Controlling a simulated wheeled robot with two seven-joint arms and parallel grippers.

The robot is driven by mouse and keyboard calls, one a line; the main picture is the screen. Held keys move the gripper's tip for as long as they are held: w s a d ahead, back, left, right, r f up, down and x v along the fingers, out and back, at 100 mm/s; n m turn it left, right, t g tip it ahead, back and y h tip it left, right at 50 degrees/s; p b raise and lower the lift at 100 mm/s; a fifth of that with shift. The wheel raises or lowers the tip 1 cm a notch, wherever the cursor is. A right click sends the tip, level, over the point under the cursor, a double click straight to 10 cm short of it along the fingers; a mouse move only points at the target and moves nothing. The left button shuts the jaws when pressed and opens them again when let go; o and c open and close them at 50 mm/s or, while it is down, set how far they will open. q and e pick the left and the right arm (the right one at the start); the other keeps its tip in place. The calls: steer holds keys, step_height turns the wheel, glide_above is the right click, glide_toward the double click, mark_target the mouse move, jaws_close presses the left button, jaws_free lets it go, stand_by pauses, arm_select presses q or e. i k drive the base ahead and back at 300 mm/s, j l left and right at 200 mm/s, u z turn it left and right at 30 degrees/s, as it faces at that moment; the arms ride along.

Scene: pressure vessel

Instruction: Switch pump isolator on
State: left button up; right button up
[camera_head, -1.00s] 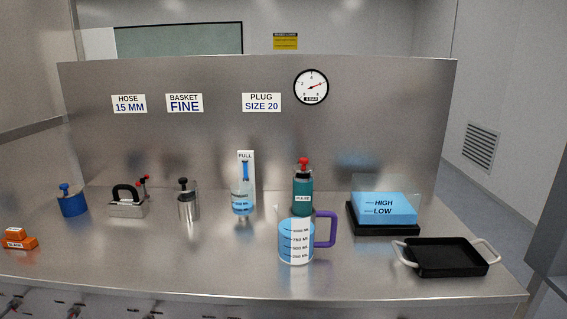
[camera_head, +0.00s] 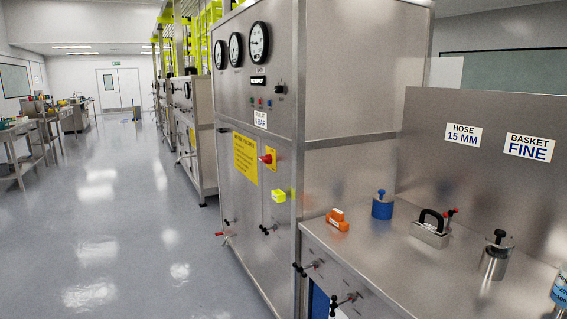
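A red rotary knob on a yellow plate (camera_head: 267,158) sits on the front of the tall steel cabinet (camera_head: 320,60), beside a yellow notice. It looks like an isolator switch, but I cannot read a label or its position. A small yellow-green block (camera_head: 278,196) is on the cabinet front below it. Neither of my grippers is in view.
The steel bench (camera_head: 400,270) at right holds an orange block (camera_head: 338,220), a blue pot (camera_head: 382,207), a black-handled block (camera_head: 432,230) and a steel canister (camera_head: 495,258). Valve handles (camera_head: 343,300) stick out below. The grey floor (camera_head: 120,210) at left is open.

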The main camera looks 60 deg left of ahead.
mark_target(268, 158)
steer(key=u, duration=2.05)
steer(key=i+j+z, duration=0.15)
steer(key=i, duration=0.4)
steer(key=i+j+z, duration=0.2)
steer(key=i, duration=0.3)
steer(key=i+j+z, duration=0.15)
steer(key=i+j, duration=0.15)
steer(key=i, duration=0.2)
